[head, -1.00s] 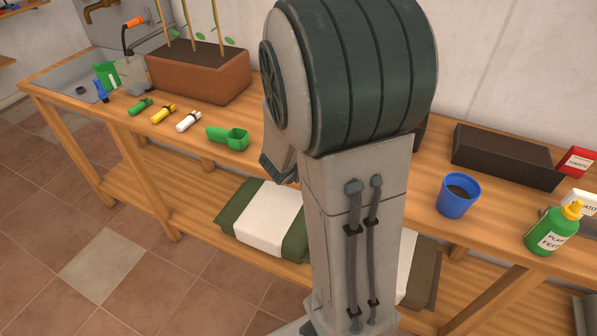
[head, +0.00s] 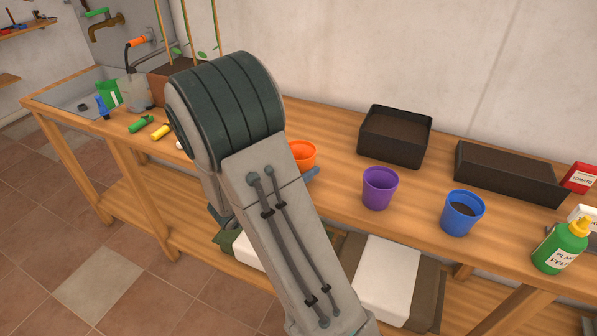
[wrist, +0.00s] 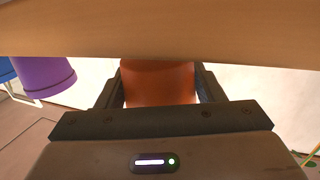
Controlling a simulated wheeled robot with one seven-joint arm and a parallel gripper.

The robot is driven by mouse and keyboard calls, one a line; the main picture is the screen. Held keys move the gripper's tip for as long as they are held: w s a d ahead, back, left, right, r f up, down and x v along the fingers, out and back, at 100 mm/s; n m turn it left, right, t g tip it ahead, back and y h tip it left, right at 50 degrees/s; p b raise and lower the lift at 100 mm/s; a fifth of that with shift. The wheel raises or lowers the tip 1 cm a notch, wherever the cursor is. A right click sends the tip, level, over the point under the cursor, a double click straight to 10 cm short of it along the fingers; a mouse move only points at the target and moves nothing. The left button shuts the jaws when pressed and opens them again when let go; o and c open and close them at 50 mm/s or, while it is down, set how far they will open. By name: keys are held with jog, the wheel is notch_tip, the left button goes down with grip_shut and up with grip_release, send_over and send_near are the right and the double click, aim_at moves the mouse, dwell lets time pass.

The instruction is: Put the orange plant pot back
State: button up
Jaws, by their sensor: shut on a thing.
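The orange plant pot (head: 302,155) is at the workbench in the head view, just right of my arm, which hides its left part. My gripper (wrist: 158,88) is shut on the pot. In the wrist view the orange pot (wrist: 158,82) sits between the two dark fingers. A bit of a finger shows by the pot in the head view. I cannot tell if the pot touches the bench top. A purple pot (head: 380,188) stands to its right, and a blue pot (head: 462,212) with dark contents is further right.
The wooden workbench (head: 335,205) has bare room around the purple pot. Black trays (head: 395,137) stand along the wall. A green plant feed bottle (head: 562,247) is at the right. Bags (head: 388,280) lie on the lower shelf. A sink (head: 80,92) is at the far left.

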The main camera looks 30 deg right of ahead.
jog(key=shift+f, duration=0.7)
jog(key=shift+f, duration=0.3)
jog(key=o, duration=1.1)
jog(key=shift+r, duration=0.15)
jog(key=shift+a+r, duration=0.1)
jog(key=shift+r, duration=0.15)
jog(key=v, duration=1.1)
jog(key=shift+s+a, duration=0.2)
jog(key=shift+a, duration=0.2)
jog(key=shift+w, duration=0.1)
